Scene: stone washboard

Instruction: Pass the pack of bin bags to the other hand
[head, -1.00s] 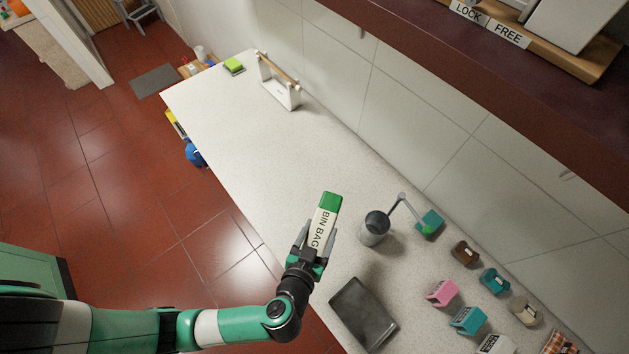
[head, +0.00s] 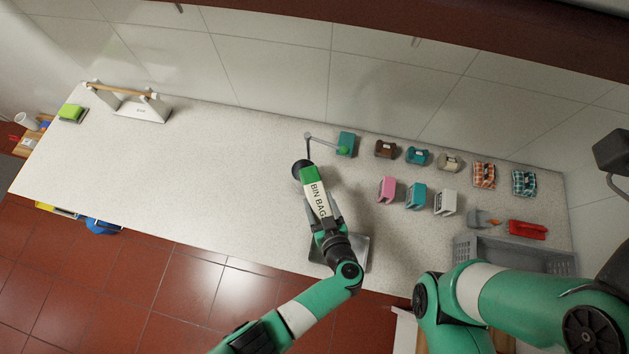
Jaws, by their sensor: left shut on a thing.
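The pack of bin bags (head: 315,193) is a white box with a green end and the words BIN BAG on its side. My left gripper (head: 324,217) is shut on its lower end and holds it tilted up over the worktop. The pack's green end points away from me, towards the dark metal cup (head: 299,165), which it partly covers. My right arm shows at the right, but I cannot see its gripper.
A dark shallow tray (head: 357,246) lies under my left wrist. Several small coloured holders (head: 417,156) stand right of the pack, near the wall. A grey crate (head: 470,250) and a red item (head: 527,229) are further right. The worktop's (head: 200,160) left half is mostly clear.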

